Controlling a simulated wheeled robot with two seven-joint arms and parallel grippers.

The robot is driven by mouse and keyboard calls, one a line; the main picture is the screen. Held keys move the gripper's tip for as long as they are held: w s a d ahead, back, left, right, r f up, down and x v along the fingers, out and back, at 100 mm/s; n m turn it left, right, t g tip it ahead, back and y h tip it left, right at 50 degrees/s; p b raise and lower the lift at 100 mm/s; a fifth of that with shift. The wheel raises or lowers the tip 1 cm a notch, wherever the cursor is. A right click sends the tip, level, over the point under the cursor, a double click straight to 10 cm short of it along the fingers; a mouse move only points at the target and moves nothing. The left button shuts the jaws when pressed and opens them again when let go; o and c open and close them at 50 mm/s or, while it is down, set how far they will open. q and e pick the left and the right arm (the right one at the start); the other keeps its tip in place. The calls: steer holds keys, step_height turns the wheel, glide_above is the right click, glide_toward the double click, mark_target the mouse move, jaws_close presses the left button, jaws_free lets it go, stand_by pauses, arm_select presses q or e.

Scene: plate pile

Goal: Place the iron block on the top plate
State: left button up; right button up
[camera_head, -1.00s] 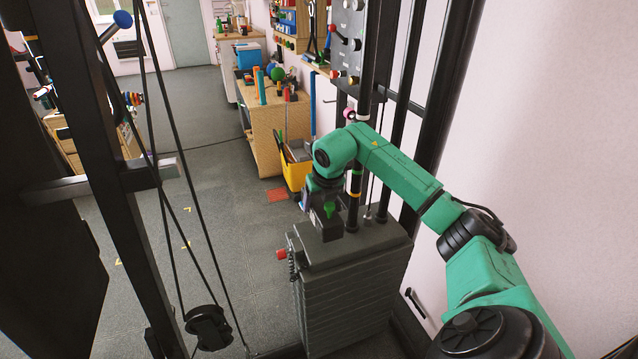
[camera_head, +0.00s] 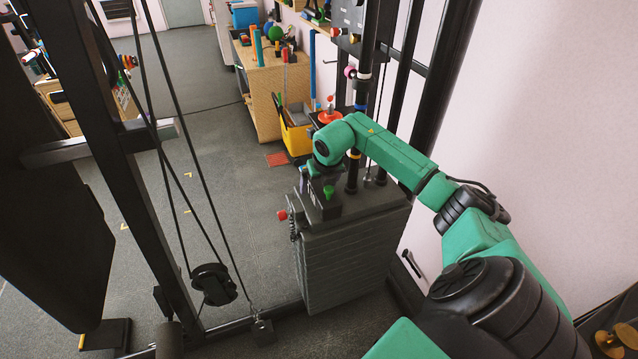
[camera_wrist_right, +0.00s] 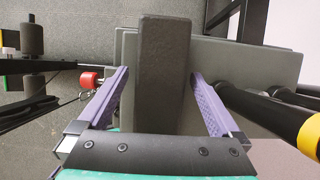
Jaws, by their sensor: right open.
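The iron block (camera_wrist_right: 163,75) is a dark grey bar, seen from above in the right wrist view. It also shows in the head view (camera_head: 325,208), over the top plate and apparently resting on it; their contact is not clear. The top plate (camera_head: 375,202) is the dark grey upper face of a tall plate pile; it shows in the wrist view (camera_wrist_right: 235,60) around the block. My right gripper (camera_wrist_right: 160,76) is open, one purple finger on each side of the block, with narrow gaps at the fingertips. My left gripper is not in view.
Black guide rods and frame posts (camera_head: 365,110) rise close behind the pile; a rod with a yellow band (camera_wrist_right: 295,120) is right of my fingers. A red knob (camera_head: 282,215) sticks out left of the pile. Cables and a pulley (camera_head: 213,284) hang further left.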

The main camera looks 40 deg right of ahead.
steer(key=v, duration=1.2)
